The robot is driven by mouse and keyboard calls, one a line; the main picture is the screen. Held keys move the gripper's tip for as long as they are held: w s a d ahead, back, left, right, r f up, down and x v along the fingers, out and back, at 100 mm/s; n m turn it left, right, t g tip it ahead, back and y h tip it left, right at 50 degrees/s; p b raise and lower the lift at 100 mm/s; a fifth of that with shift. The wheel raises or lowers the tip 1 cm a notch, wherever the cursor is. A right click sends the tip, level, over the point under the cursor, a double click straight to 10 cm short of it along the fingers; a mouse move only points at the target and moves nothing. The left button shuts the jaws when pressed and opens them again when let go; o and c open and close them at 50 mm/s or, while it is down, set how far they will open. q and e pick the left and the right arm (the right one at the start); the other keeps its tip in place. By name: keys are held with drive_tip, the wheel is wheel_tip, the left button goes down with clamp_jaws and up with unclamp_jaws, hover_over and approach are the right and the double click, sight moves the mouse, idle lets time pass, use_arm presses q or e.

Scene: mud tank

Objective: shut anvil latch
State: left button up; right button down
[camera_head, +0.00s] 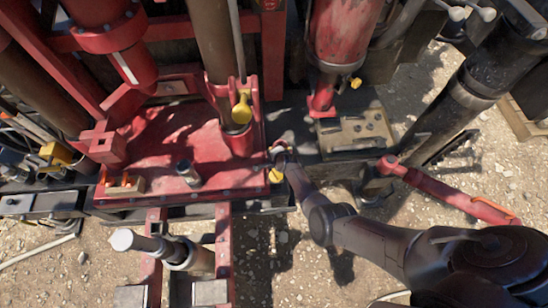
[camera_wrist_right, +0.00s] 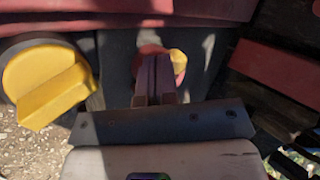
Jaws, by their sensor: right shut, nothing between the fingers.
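My right gripper (camera_head: 281,153) reaches in from the right to the right edge of the red deck. In the wrist view its two fingers (camera_wrist_right: 155,75) are together with nothing between them. A yellow and reddish fitting (camera_wrist_right: 178,65) shows just behind the fingertips; I cannot tell whether they touch it. A larger yellow knob with a raised grip (camera_wrist_right: 48,82) is to the left of the fingers. A small yellow part (camera_head: 276,175) shows beside the gripper in the head view. I cannot tell which yellow part is the anvil latch. My left gripper is not in view.
The red deck (camera_head: 190,140) carries a pipe and a yellow handle (camera_head: 242,110). A tan block (camera_head: 355,133) and a black cylinder (camera_head: 450,105) stand to the right. A red bar (camera_head: 450,190) lies over gravel. Red rails (camera_head: 223,255) run toward the front.

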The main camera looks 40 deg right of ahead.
drive_tip(key=shift+f, duration=0.1)
idle(0.5)
drive_tip(key=shift+s, duration=0.1)
drive_tip(key=shift+s+a+r+p, duration=0.1)
drive_tip(key=shift+a+r+p, duration=0.1)
drive_tip(key=shift+p, duration=0.2)
drive_tip(key=s+p, duration=0.1)
drive_tip(key=s+a+p, duration=0.1)
drive_tip(key=s+r+p, duration=0.1)
drive_tip(key=shift+s+a, duration=0.2)
drive_tip(key=shift+a, duration=0.15)
drive_tip(key=p+v, duration=0.2)
drive_tip(key=a+p+v, duration=0.1)
drive_tip(key=p+v, duration=0.1)
drive_tip(key=p, duration=0.1)
drive_tip(key=p+v, duration=0.3)
drive_tip(key=shift+w+a+r, duration=0.2)
drive_tip(key=shift+a+r, duration=0.05)
drive_tip(key=shift+a, duration=0.1)
drive_tip(key=shift+s+a+r+p, duration=0.3)
drive_tip(key=shift+s+r+p, duration=0.3)
drive_tip(key=shift+p, duration=0.55)
